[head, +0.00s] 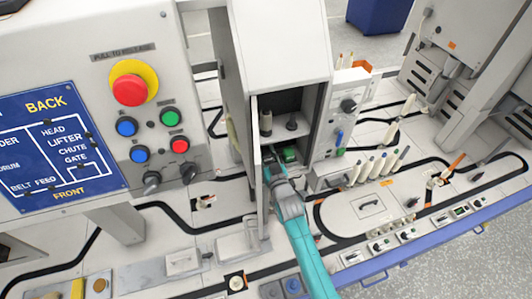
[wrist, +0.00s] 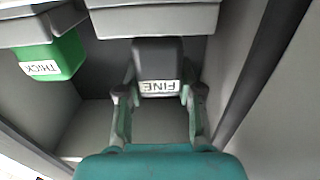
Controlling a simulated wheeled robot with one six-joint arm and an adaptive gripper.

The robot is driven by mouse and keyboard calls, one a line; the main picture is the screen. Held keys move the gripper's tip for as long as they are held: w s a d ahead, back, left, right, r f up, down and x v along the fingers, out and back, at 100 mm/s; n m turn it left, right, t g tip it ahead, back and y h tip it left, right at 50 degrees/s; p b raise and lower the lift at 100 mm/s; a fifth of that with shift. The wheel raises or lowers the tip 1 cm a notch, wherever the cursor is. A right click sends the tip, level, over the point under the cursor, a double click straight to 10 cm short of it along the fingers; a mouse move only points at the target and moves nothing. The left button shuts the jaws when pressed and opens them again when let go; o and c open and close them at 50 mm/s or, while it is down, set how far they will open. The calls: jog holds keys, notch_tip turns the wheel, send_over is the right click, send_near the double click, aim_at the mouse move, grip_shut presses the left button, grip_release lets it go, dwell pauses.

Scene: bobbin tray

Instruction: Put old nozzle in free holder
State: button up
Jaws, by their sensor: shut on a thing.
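A dark grey nozzle labelled FINE (wrist: 157,55) is between the two fingers of my gripper (wrist: 158,92) in the wrist view. The gripper is shut on it, one finger at each side. The nozzle's top meets or passes behind a light grey holder (wrist: 150,20); I cannot tell whether it is seated. A green nozzle labelled THICK (wrist: 55,55) hangs at a second grey holder (wrist: 40,27) to the left. In the head view, my gripper (head: 271,163) reaches inside the open cabinet (head: 275,48), beside the green nozzle (head: 289,155). The dark nozzle is mostly hidden there.
Two dark pieces (head: 291,122) stand on the shelf above my gripper. The cabinet's open door (head: 257,165) stands close on the left, and its side walls leave little room. A control panel with a red stop button (head: 130,90) is further left.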

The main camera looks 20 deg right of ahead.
jog(key=shift+f, duration=0.95)
dwell(0.4)
jog(key=o, duration=1.2)
jog(key=s, duration=0.8)
